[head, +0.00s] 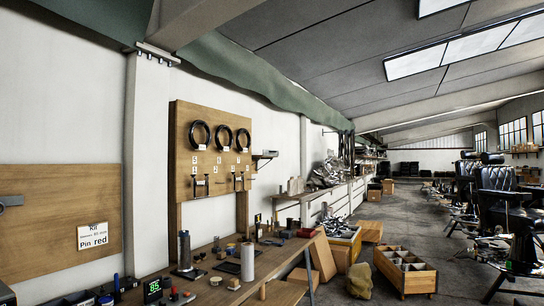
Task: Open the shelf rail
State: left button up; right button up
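I cannot tell for sure which thing is the shelf rail. The upright wooden board (186,140) carries 3 black rings (222,137), numbers and dark brackets. Neither of my grippers is in view.
A wooden workbench (205,282) holds a dark cylinder, a pale roll (247,262) and several small parts. A wooden panel (60,205) with a "Pin red" sign is at left. A compartment crate (405,270) and cardboard boxes stand on the floor; black chairs (497,185) line the right.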

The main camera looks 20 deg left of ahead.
aim_at(265, 152)
jog(key=i, duration=5.8)
jog(key=i+l+u, duration=0.1)
jog(key=i+u, duration=0.15)
jog(key=i, duration=0.15)
jog(key=i+l+u, duration=0.55)
jog(key=i, duration=0.25)
